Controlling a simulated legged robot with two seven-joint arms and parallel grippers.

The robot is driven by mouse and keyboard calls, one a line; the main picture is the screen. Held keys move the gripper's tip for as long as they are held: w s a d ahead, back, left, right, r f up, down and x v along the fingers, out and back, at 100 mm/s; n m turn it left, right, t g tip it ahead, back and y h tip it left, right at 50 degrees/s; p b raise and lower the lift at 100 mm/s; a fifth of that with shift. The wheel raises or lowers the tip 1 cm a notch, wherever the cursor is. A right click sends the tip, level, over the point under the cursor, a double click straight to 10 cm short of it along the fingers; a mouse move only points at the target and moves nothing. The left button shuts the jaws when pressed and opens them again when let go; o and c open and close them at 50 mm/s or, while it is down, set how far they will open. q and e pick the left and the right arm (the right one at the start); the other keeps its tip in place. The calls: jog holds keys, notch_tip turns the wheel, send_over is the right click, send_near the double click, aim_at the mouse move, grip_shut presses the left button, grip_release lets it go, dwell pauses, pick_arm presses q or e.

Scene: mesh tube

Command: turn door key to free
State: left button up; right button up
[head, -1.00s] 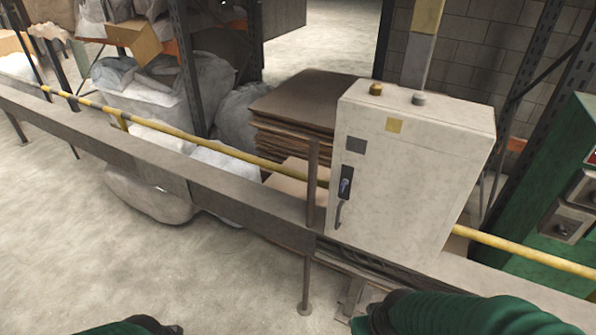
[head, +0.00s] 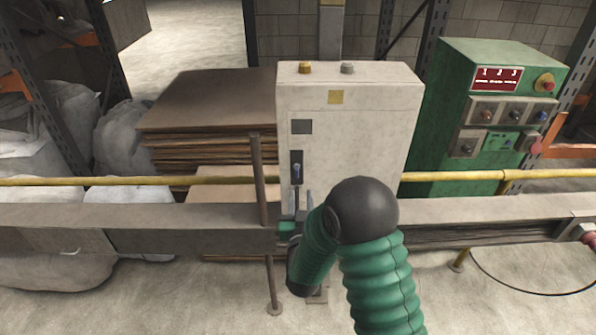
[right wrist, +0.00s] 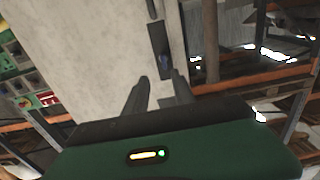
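A pale cabinet (head: 355,125) stands behind the rail, its door facing me. A dark lock plate (head: 296,160) with a small bluish-grey key (head: 297,171) is at the left of its door. My right gripper (head: 303,204) is just below the lock in the head view, partly hidden by my own arm. In the right wrist view the right gripper (right wrist: 160,76) has its two fingers apart, with nothing between them. The lock plate (right wrist: 160,48) and key (right wrist: 165,62) show just beyond the fingertips, apart from them. My left gripper is out of view.
A grey beam (head: 150,240) and a yellow rail (head: 60,181) cross in front of the cabinet. A post (head: 258,180) stands close left of the lock. A green control box (head: 490,110) is at right, stacked brown sheets (head: 205,110) at left.

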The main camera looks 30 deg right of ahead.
aim_at(297, 174)
jog(key=x, duration=0.7)
jog(key=a+p+x, duration=0.1)
jog(key=x, duration=0.2)
jog(key=shift+w+d+r, duration=0.1)
jog(key=shift+w+r, duration=0.1)
jog(key=shift+w, duration=0.45)
jog(key=shift+w+d, duration=0.2)
jog(key=shift+d+f, duration=0.2)
jog(key=shift+d, duration=0.25)
jog(key=shift+w+a+r, duration=0.1)
jog(key=shift+a, duration=0.2)
grip_shut()
